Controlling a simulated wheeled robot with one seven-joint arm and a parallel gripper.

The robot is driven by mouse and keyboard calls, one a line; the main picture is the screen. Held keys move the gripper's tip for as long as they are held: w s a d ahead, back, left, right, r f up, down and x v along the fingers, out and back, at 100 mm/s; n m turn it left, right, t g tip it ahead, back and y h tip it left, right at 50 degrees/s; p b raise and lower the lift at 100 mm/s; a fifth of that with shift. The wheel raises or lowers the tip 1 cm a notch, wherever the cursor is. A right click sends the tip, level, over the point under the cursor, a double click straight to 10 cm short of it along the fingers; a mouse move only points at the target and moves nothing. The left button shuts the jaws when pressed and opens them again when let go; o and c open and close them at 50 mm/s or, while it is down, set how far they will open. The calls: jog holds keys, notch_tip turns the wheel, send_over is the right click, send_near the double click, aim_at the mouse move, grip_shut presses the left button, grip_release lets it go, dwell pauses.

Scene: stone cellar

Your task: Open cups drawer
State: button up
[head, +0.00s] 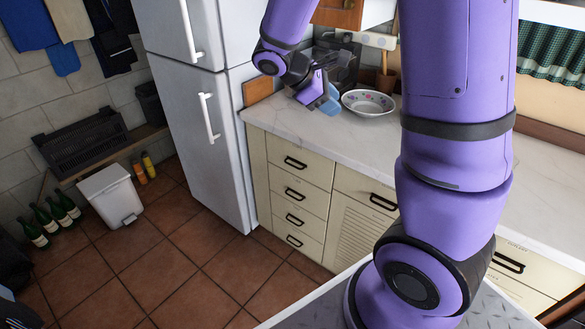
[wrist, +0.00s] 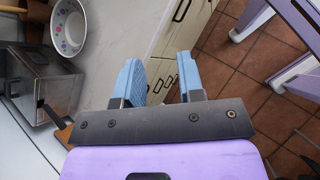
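A stack of cream drawers with dark handles stands below the counter, to the right of the fridge. The top drawer (head: 318,172) and those below it are shut. Another shut drawer (head: 350,185) is to their right, above a louvred door. I cannot tell which one is the cups drawer. My gripper (head: 328,104) is above the counter near its left end, higher than the drawers and touching none of them. In the wrist view my gripper (wrist: 160,78) has its two blue fingers apart with nothing between them. Cream drawer fronts (wrist: 185,38) show beyond the fingers.
A patterned bowl (head: 368,104) is on the counter (head: 300,121) right of my gripper; a metal-and-glass appliance (wrist: 45,88) is close by in the wrist view. The fridge (head: 205,130) borders the drawers. The tiled floor (head: 245,270) before them is clear.

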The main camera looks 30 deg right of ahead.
jog(key=w+d+f+n+t+h, duration=0.25)
jog(key=w+f+n+h, duration=0.25)
jog(key=w+f+n, duration=0.35)
jog(key=w+d+f+n+t+h, duration=0.2)
jog(key=w+f+n+t+h, duration=0.3)
jog(key=f+n, duration=0.5)
jog(key=w+a+f+n+t+y, duration=0.15)
jog(key=f+n+t+y, duration=0.45)
jog(key=f+n, duration=0.6)
jog(key=w+a+f+n+t+y, duration=0.1)
jog(key=w+f+n+t+y, duration=0.1)
jog(key=f+n+t+y, duration=0.7)
jog(key=w+d+f+n+g+h, duration=0.1)
jog(key=w+d+h, duration=0.3)
jog(key=w, duration=0.5)
jog(key=shift+w+d+f, duration=0.15)
jog(key=shift+w+f, duration=0.15)
jog(key=shift+f, duration=0.6)
jog(key=shift+g, duration=0.25)
jog(key=shift+c, duration=0.5)
grip_shut()
